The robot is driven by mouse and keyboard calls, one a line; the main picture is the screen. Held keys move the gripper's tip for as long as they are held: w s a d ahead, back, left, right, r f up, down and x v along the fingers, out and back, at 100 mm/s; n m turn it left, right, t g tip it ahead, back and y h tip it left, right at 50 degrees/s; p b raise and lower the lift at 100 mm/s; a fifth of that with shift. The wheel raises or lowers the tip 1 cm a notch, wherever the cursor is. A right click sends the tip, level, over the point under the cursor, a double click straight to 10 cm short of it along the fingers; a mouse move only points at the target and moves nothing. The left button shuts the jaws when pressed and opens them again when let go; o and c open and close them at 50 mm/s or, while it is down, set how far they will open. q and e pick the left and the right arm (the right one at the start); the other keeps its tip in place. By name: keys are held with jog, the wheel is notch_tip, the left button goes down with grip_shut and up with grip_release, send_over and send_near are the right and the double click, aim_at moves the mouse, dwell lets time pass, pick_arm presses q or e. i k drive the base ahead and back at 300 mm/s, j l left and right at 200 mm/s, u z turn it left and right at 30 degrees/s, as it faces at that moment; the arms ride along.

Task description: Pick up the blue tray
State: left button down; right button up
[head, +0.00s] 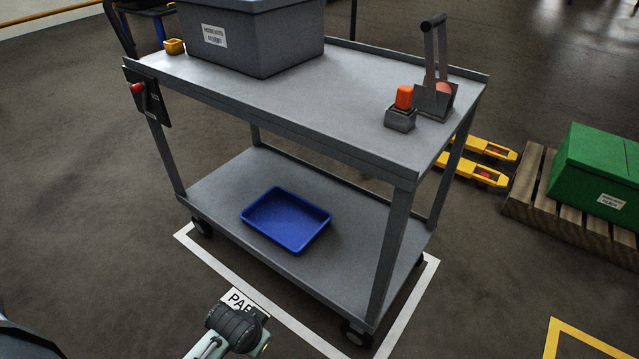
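The blue tray (286,221) is a shallow, empty rectangular tray. It lies flat on the lower shelf of the grey cart (350,268), under the upper shelf, towards the near long side. A jointed part of my arm shows at the bottom centre, in front of the cart and apart from the tray. No gripper fingers can be made out in the head view. A dark piece at the bottom left corner is cut off by the frame.
The upper shelf holds a grey bin (262,45), a yellow block (174,46), an orange-topped device (401,108) and a lever fixture (437,75). A red-handled switch box (150,98) hangs on the cart's left end. A green crate (597,165) sits on a wooden pallet (569,215) at right.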

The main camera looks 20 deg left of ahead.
aim_at(289, 221)
jog(key=j+z, duration=0.25)
jog(key=j, duration=0.6)
jog(key=k+j+z, duration=0.2)
jog(key=j, duration=0.65)
jog(key=i+j, duration=0.05)
jog(key=i, duration=0.05)
